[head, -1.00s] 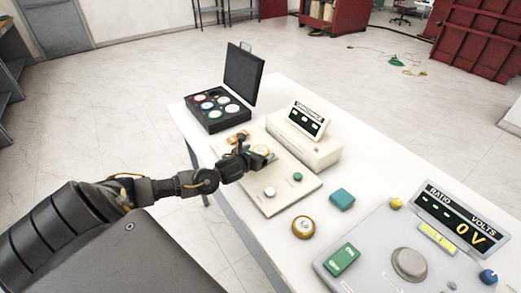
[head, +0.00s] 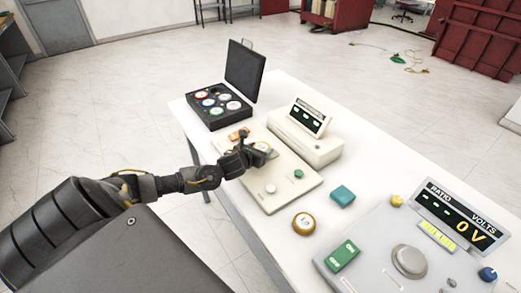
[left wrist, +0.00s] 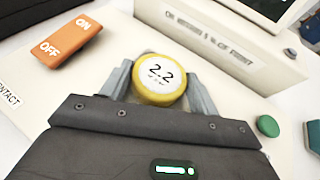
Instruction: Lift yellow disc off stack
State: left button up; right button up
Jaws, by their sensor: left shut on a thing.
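The yellow disc (left wrist: 158,78), with a white face marked 2.2, is between the two fingers of my left gripper (left wrist: 160,90) in the left wrist view. The gripper is shut on it. In the head view my left gripper (head: 262,152) is over the beige plate (head: 290,200) in front of the capacitance meter. The arm partly hides the disc there, and I cannot tell what lies under it or how high it is. My right gripper is not in view.
A beige meter box (head: 305,145) stands behind the plate. An orange ON/OFF switch (left wrist: 68,43) and a green button (left wrist: 268,126) are on the plate. An open black case (head: 218,108) with several discs is at the far left. A grey ratio console (head: 385,250) and teal block (head: 342,194) are right.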

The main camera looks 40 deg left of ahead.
pick_arm(q)
jog(key=shift+r, duration=0.15)
jog(key=shift+r, duration=0.2)
notch_tip(320, 180, up, 2)
jog(key=shift+r+b, duration=0.25)
jog(key=shift+b, duration=0.85)
jog(key=s+a+r+b, duration=0.3)
jog(key=s+a+r, duration=0.5)
jog(key=s, duration=0.3)
jog(key=shift+s+r, duration=0.2)
jog(key=shift+r, duration=0.7)
